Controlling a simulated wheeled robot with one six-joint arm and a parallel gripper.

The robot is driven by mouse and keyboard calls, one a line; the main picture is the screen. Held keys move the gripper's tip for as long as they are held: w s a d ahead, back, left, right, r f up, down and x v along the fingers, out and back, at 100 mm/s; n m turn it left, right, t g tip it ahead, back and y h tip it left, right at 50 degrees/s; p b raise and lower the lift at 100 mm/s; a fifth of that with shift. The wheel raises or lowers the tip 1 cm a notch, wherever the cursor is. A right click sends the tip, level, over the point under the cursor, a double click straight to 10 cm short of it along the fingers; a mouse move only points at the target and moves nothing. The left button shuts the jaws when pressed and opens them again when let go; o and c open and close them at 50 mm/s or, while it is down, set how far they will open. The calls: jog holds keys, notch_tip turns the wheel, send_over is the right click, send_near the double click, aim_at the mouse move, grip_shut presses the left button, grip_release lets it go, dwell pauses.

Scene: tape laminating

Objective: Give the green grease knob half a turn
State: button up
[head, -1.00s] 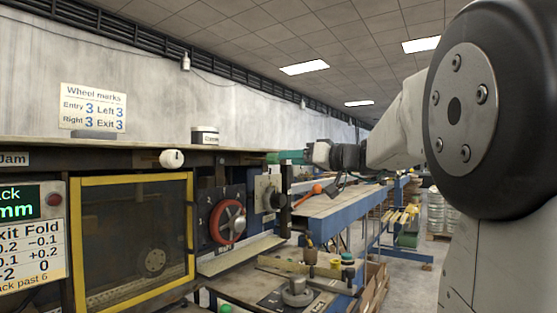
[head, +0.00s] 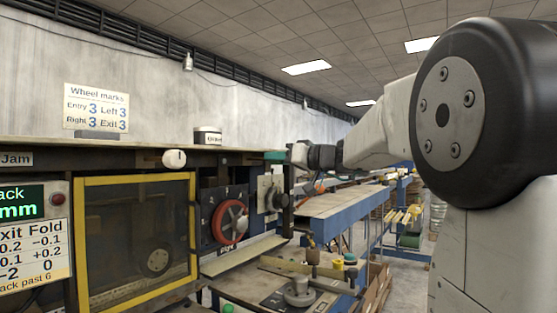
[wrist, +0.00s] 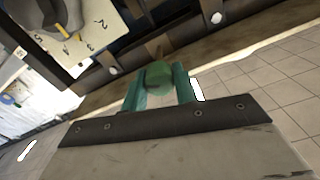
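The green grease knob (wrist: 158,76) shows in the wrist view, between the tips of my two teal fingers. My gripper (wrist: 160,84) straddles it. The fingers stand apart on either side of the knob, and I see no clear squeeze on it. In the head view my gripper (head: 276,156) is at the right end of the machine's top edge, beside the grey plate with a dark knob. The knob cannot be told apart from the teal fingers there.
A red handwheel (head: 229,222) and a yellow-framed window (head: 137,240) are on the machine front. A white rounded knob (head: 174,158) and a labelled tub (head: 208,136) are near its top edge. A conveyor (head: 340,203) runs behind, below my arm.

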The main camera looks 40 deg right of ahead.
jog(key=shift+m, duration=0.4)
jog(key=m, duration=0.5)
jog(key=shift+d+m, duration=0.1)
jog(key=shift+m, duration=0.2)
jog(key=m, duration=0.6)
jog(key=shift+f+m, duration=0.15)
jog(key=shift+m, duration=0.15)
jog(key=o, duration=1)
jog(key=shift+s, duration=0.1)
jog(key=v, duration=0.7)
jog(key=shift+s+d, duration=0.15)
jog(key=shift+s, duration=0.1)
